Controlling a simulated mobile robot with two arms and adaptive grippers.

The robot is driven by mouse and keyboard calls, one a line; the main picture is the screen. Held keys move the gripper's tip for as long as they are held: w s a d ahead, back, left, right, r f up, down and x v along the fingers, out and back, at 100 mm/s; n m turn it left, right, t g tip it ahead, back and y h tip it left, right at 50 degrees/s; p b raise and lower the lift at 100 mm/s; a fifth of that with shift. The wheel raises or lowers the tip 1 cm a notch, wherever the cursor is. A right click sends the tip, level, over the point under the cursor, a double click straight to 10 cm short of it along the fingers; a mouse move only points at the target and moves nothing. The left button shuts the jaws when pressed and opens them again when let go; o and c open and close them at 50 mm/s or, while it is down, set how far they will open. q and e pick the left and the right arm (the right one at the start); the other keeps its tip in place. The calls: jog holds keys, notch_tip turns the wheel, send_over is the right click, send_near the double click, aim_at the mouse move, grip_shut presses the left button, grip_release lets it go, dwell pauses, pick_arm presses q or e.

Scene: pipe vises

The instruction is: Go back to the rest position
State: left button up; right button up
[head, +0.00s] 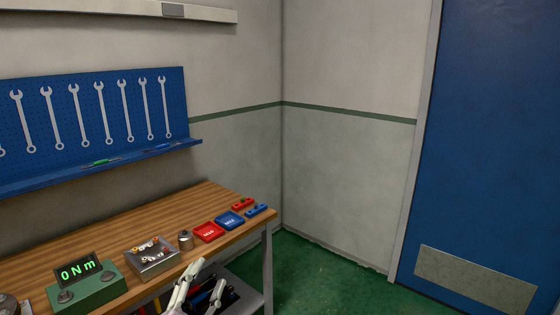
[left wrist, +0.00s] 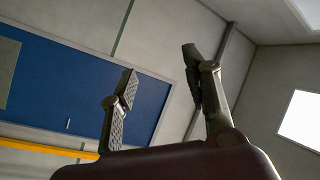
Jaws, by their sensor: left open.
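My left gripper (left wrist: 160,70) is open in the left wrist view. Its two fingers stand well apart with nothing between them, and behind them are the wall and a blue door. My right gripper is in neither view.
On the bench stand a green torque display (head: 88,290), a metal tray of small parts (head: 155,267), a metal cylinder (head: 186,240), and red (head: 208,232) and blue (head: 229,220) trays. Wrenches hang on a blue pegboard (head: 110,75). Green floor (head: 330,280) lies clear right of the bench.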

pick_arm(q)
jog(key=s+a+f+n+g+y, duration=0.2)
jog(key=a+f+n+g, duration=0.1)
jog(key=f, duration=0.3)
jog(key=s+a+f+n+g+y, duration=0.2)
jog(key=s+f+n, duration=0.1)
jog(key=f, duration=0.3)
jog(key=s+a+f+n+g, duration=0.1)
jog(key=s+f+n+g, duration=0.1)
jog(key=s+f+g, duration=0.7)
jog(key=s+f+n+g, duration=0.2)
jog(key=s+f, duration=0.5)
jog(key=s, duration=0.7)
notch_tip(320, 180, down, 28)
jog(key=f+g+b, duration=0.1)
jog(key=b, duration=0.4)
jog(key=s+a+f+g+b, duration=0.1)
jog(key=s+a+f+b, duration=0.2)
jog(key=s+f, duration=1.4)
notch_tip(320, 180, down, 3)
jog(key=shift+s+f+m+g, duration=0.2)
jog(key=shift+s+m+g, duration=0.1)
jog(key=shift+s, duration=0.1)
